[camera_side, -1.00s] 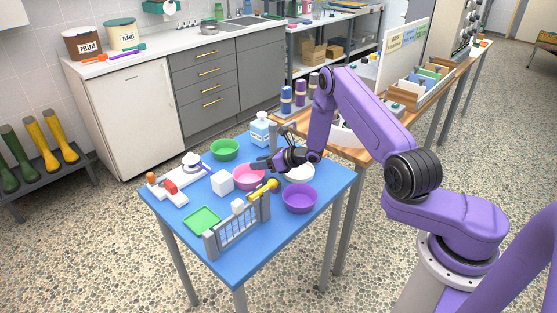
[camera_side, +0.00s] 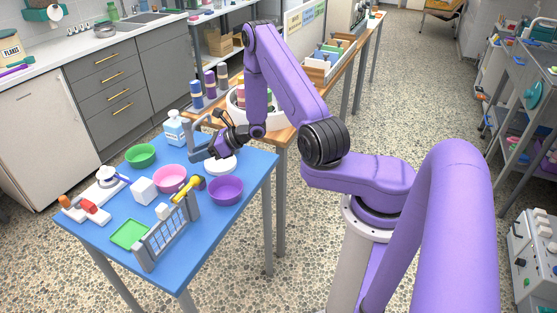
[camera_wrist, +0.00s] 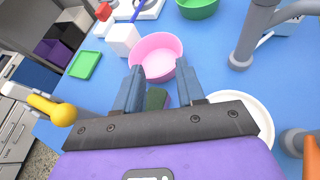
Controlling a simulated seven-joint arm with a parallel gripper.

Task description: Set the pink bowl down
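The pink bowl (camera_side: 171,178) rests upright on the blue table (camera_side: 205,218). It also shows in the wrist view (camera_wrist: 158,46), just beyond my fingertips. My gripper (camera_side: 213,153) is above the table to the right of the bowl, near the white round dish (camera_side: 222,165). In the wrist view my gripper (camera_wrist: 161,72) has its two fingers wide apart with no bowl held between them. A small dark green patch (camera_wrist: 156,98) shows between the fingers; I cannot tell what it is.
A green bowl (camera_side: 140,155), a purple bowl (camera_side: 225,190) and a white block (camera_side: 143,190) surround the pink bowl. A yellow-handled tool (camera_side: 187,187) and a grey barred gate (camera_side: 165,236) stand in front. A grey post-like fixture (camera_side: 199,143) is close beside my gripper.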

